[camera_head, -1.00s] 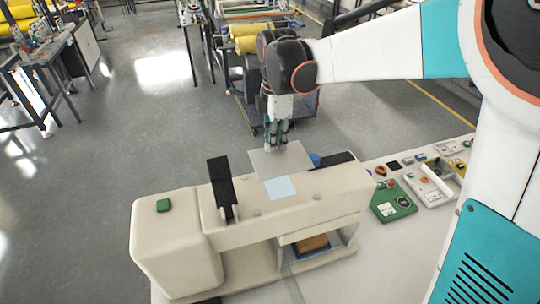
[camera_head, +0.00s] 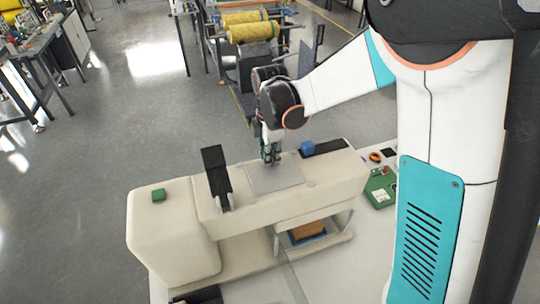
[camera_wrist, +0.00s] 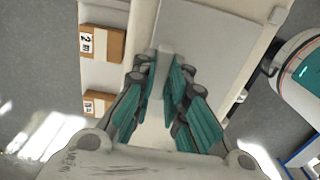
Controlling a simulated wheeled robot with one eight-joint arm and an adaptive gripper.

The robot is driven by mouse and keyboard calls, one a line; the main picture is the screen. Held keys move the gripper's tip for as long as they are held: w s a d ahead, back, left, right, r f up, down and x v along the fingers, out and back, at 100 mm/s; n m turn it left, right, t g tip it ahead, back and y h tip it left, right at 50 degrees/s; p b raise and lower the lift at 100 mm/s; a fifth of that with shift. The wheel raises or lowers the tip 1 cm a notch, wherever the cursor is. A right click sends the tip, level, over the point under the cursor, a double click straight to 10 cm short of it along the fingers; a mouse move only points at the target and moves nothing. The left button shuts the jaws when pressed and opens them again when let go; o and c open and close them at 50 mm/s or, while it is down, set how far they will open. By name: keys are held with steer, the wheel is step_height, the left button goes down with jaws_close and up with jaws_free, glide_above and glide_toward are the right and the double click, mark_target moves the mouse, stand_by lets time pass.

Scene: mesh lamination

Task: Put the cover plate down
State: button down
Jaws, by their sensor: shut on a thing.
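The cover plate (camera_head: 275,179) is a thin grey square over the top of the cream machine (camera_head: 172,243). It looks nearly flat; I cannot tell whether it touches the machine top. My gripper (camera_head: 271,160) is at the plate's far edge, pointing down, with its fingers shut on the plate. In the wrist view, the green fingers of my gripper (camera_wrist: 165,90) close around a small tab at the edge of the plate (camera_wrist: 205,38). The fingers hide part of the tab.
A black upright lever (camera_head: 217,178) stands left of the plate and a green button (camera_head: 158,195) farther left. A blue block (camera_head: 307,147) and a black strip are behind right. Cardboard boxes (camera_wrist: 101,42) show beside the plate in the wrist view. A green device (camera_head: 380,187) lies at right.

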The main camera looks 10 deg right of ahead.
steer(key=c, duration=1.6)
jaws_free()
steer(key=shift+w+f, duration=0.1)
step_height(320, 180, up, 12)
steer(key=s+d+r+m+t, duration=0.1)
steer(key=s+d+m+t, duration=0.1)
steer(key=s+d+m, duration=0.2)
steer(key=s+d+r+m+t, duration=0.1)
steer(key=s+d+m+t, duration=0.1)
steer(key=s+m, duration=0.7)
steer(key=s+d+m+t, duration=0.3)
steer(key=s+d+m, duration=0.2)
steer(key=s+m, duration=0.2)
steer(key=shift+s+d+r, duration=0.35)
steer(key=shift+s+r, duration=0.05)
steer(key=shift+s, duration=0.3)
